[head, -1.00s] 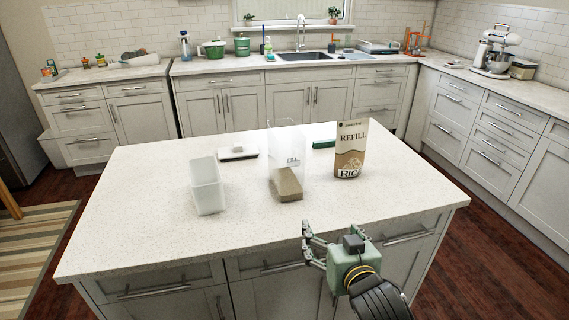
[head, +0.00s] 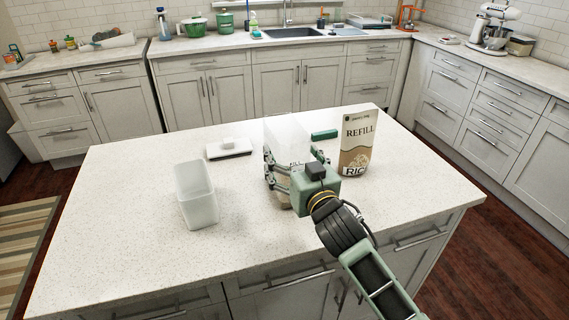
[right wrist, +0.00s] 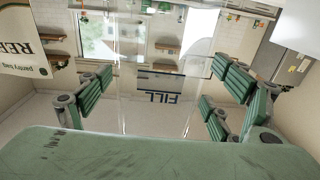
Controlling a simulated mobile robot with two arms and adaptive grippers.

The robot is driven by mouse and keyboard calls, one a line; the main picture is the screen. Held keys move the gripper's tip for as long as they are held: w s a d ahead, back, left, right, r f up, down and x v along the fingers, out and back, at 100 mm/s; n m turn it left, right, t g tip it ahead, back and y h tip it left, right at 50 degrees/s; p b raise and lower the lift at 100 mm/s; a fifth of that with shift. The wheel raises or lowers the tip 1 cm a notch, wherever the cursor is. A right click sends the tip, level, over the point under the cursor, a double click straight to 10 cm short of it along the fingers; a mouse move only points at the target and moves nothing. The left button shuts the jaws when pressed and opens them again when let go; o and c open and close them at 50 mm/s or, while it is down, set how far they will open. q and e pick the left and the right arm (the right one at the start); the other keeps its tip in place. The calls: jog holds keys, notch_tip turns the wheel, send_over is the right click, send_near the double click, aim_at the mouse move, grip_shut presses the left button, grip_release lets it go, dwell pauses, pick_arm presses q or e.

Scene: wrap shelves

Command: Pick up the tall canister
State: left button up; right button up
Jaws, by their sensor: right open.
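The tall canister (head: 284,136) is clear and stands upright on the island counter. Its dark FILL marking faces me in the right wrist view, where the canister (right wrist: 160,112) shows between the finger pairs. My right gripper (head: 291,165) is open at the canister's near side, with fingers to its left and right. In the right wrist view the fingers (right wrist: 163,98) are spread, and I cannot tell whether they touch it. The canister's lower part is hidden behind the gripper in the head view. My left gripper is not in view.
An open translucent bin (head: 197,194) stands left on the island counter (head: 120,220). A rice refill bag (head: 358,138) stands close right of the canister. The front left counter is clear.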

jog(key=p+x, duration=0.1)
jog(key=x, duration=0.4)
jog(key=shift+r, duration=0.1)
jog(key=c, duration=2.1)
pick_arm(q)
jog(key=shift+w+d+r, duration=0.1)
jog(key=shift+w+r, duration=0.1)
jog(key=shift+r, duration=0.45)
pick_arm(e)
jog(key=shift+r, duration=0.1)
